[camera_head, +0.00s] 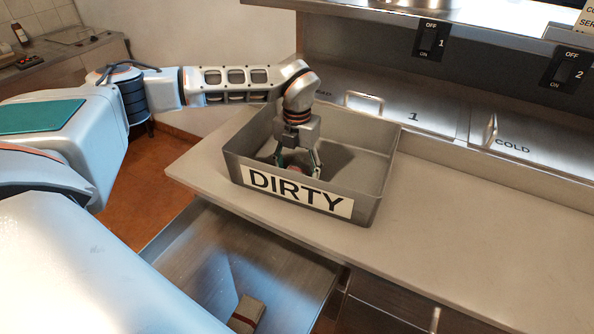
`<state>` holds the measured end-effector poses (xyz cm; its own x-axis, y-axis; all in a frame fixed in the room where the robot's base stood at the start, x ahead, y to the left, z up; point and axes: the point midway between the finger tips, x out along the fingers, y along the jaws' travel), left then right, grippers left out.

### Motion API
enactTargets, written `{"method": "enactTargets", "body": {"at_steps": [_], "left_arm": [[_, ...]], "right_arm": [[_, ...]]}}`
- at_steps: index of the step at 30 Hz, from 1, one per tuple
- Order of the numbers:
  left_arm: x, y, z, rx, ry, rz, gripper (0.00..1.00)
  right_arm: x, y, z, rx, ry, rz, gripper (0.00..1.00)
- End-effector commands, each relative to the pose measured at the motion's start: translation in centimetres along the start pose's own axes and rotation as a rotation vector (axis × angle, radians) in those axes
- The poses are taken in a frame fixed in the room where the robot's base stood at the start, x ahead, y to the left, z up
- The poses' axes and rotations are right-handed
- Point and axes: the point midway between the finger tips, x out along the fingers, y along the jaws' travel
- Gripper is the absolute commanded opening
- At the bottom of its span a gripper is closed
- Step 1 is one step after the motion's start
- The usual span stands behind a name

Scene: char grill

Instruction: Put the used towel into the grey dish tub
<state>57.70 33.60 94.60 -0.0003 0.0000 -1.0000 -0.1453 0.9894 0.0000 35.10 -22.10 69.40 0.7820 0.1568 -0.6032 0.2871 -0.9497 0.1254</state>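The grey dish tub (382,185) stands on the counter and has a "DIRTY" label on its front wall. My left gripper (300,168) points down inside the tub, with its fingertips partly hidden behind the front wall. Its fingers look spread apart. A small reddish patch (296,169) shows low between the fingers; I cannot tell whether it is the used towel or whether the fingers touch it. My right gripper is not in view.
The counter (460,215) to the right is clear.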

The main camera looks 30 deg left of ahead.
Motion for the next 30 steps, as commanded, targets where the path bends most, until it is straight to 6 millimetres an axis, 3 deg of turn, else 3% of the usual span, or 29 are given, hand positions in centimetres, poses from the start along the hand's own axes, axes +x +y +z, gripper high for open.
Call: {"method": "enactTargets", "body": {"at_steps": [7,21,30], "left_arm": [[-1.9,0.0,0.1,0.0,-0.004,-0.001,0.63],[-10.7,0.0,0.1,0.0,-0.003,0.0,0.63],[-12.4,0.0,0.0,0.0,0.0,0.0,0.63]], "right_arm": [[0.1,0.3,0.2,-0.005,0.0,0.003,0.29],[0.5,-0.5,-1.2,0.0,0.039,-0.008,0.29],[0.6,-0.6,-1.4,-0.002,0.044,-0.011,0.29]]}}
